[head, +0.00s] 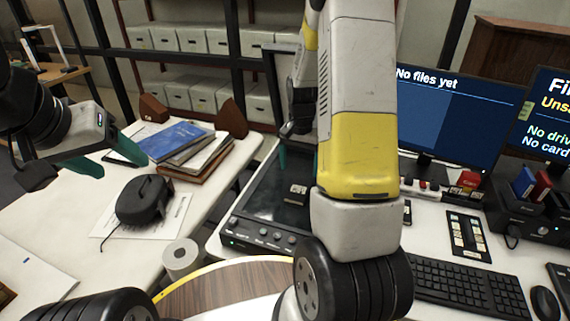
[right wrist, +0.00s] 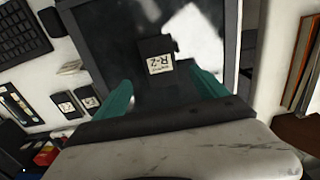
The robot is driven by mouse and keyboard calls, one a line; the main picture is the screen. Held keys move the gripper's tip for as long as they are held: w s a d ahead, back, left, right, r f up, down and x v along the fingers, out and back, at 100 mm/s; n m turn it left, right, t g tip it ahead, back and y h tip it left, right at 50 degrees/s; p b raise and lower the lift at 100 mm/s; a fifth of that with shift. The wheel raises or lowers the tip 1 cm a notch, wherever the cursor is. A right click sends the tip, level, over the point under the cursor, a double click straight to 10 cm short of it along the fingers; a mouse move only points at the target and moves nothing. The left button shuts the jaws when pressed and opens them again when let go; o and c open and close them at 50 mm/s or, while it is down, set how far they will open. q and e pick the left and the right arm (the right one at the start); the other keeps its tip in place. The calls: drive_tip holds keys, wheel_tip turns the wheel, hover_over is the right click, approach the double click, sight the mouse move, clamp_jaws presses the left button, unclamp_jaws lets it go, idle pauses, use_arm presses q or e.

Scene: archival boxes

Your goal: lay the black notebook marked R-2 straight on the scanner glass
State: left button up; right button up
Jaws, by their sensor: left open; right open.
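The small black notebook with a white label marked R-2 (right wrist: 157,55) lies on the dark scanner glass (right wrist: 110,30), away from its edges, in the right wrist view. It also shows in the head view (head: 296,194), partly beside my arm. I cannot tell if it is exactly square to the glass. My right gripper (right wrist: 160,80) is open, its teal fingers apart and pointing toward the notebook, holding nothing; its near side is largely hidden by my arm in the head view. My left gripper (head: 121,165) is open and empty over the left table, near the books.
A black mouse-like device (head: 144,199) sits on paper, with a white roll (head: 181,259) nearby. Monitors (head: 447,120), a keyboard (head: 460,288) and small labelled dark items (right wrist: 64,103) stand beside the scanner.

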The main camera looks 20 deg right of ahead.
drive_tip(key=s+a+r+n+t+y, duration=0.1)
drive_tip(key=s+a+r+n+t, duration=0.2)
drive_tip(key=r, duration=0.7)
drive_tip(key=s+a+r+n, duration=0.1)
drive_tip(key=s+a+r, duration=0.4)
drive_tip(key=r, duration=0.4)
drive_tip(key=s+a+r+n+t, duration=0.1)
drive_tip(key=s+r+n, duration=0.1)
drive_tip(key=s, duration=0.4)
drive_tip(key=s+a+r+n+t+y, duration=0.1)
drive_tip(key=s+a+r+n+t, duration=0.1)
drive_tip(key=s+r, duration=0.2)
drive_tip(key=shift+s+a, duration=0.2)
drive_tip(key=shift+s, duration=0.95)
drive_tip(key=shift+c, duration=0.4)
